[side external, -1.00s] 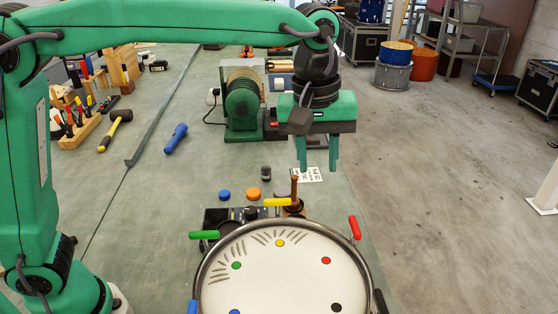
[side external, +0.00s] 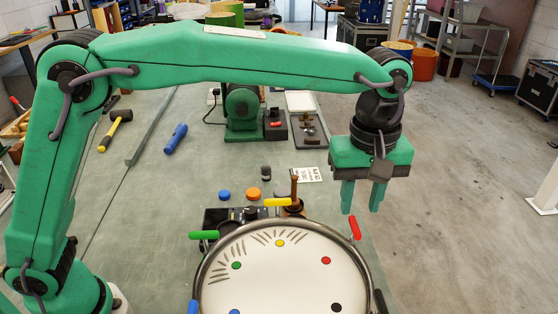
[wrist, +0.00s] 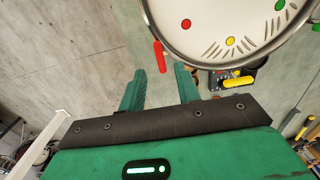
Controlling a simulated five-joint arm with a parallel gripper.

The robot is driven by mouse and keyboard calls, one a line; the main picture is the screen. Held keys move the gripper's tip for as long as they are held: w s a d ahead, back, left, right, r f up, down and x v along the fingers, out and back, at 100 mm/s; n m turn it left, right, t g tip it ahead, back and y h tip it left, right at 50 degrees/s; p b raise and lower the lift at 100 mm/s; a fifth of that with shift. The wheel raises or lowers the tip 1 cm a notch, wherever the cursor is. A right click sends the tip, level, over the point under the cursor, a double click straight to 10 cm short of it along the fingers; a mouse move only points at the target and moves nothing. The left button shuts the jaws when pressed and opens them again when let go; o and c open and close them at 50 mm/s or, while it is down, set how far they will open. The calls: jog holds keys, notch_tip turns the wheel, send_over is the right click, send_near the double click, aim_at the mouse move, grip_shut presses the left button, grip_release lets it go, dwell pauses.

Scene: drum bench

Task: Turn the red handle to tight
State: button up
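The red handle (side external: 354,228) sticks up from the upper right rim of the drum (side external: 290,270), beside the red dot on its white head. In the wrist view the red handle (wrist: 160,57) hangs off the drum's rim, just beyond my fingers. My gripper (side external: 361,212) points down, just above and to the right of the red handle in the side picture. Its two green fingers are apart with nothing between them; this gap also shows in the wrist view (wrist: 158,88). The gripper and the handle appear apart, though the exact height between them is hard to judge.
A yellow handle (side external: 278,202) and a green handle (side external: 203,235) stand on the same rim. Behind the drum are a brown upright post (side external: 294,188), a blue cap (side external: 224,195) and an orange cap (side external: 254,194). The bench right of the printed card (side external: 308,174) is clear.

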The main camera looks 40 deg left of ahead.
aim_at(355, 225)
jog(key=shift+f, duration=3.1)
jog(key=shift+c, duration=0.2)
grip_shut()
